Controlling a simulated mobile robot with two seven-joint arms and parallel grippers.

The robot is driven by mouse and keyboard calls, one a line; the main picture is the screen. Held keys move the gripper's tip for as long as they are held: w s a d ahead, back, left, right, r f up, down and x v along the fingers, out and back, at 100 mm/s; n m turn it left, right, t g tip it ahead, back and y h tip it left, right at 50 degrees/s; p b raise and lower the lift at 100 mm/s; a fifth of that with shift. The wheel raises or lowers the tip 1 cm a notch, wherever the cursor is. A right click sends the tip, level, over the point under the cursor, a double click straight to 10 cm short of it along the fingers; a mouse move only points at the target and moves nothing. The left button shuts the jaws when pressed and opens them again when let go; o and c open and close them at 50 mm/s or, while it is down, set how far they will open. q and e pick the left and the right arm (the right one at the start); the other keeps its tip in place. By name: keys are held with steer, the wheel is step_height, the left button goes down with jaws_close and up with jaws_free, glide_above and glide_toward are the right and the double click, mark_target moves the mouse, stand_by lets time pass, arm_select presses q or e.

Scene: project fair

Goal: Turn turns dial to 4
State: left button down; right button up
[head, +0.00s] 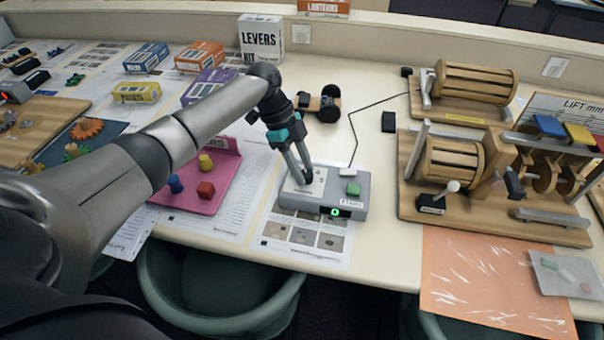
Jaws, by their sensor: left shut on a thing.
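A grey control box (345,208) sits near the table's front edge. It has a white dial plate (304,188) on top, a green button (353,189) and a small green display (335,211) that appears to read 0. My left gripper (305,178) reaches down onto the dial plate. Its fingers are shut on the turns dial, which they mostly hide, so I cannot read the dial's setting. My right gripper is not in view.
A printed sheet (275,238) lies under the box. A black cable (375,105) runs from the box to the back. A wooden drum machine (430,190) stands to the right. A pink tray (225,190) with small blocks lies to the left.

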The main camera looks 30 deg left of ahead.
arm_select(q)
steer(key=m+b, duration=0.1)
steer(key=m, duration=0.1)
steer(key=m+g+b, duration=0.1)
steer(key=m+b, duration=0.1)
steer(key=m+g+b, duration=0.1)
steer(key=m, duration=0.1)
steer(key=shift+w+d+f+y+b, duration=0.1)
steer(key=shift+w+d+y+b, duration=0.05)
steer(key=shift+w+y+b, duration=0.2)
steer(key=m+g+y+b, duration=0.1)
steer(key=m+b, duration=0.1)
steer(key=m, duration=0.1)
steer(key=shift+m, duration=0.3)
steer(key=shift+d+m+g+y+b, duration=0.1)
steer(key=shift+m+g+y+b, duration=0.15)
steer(key=shift+m+g+b, duration=0.6)
steer(key=shift+m+t, duration=0.45)
steer(key=shift+c, duration=2.3)
jaws_free()
steer(key=shift+p, duration=0.3)
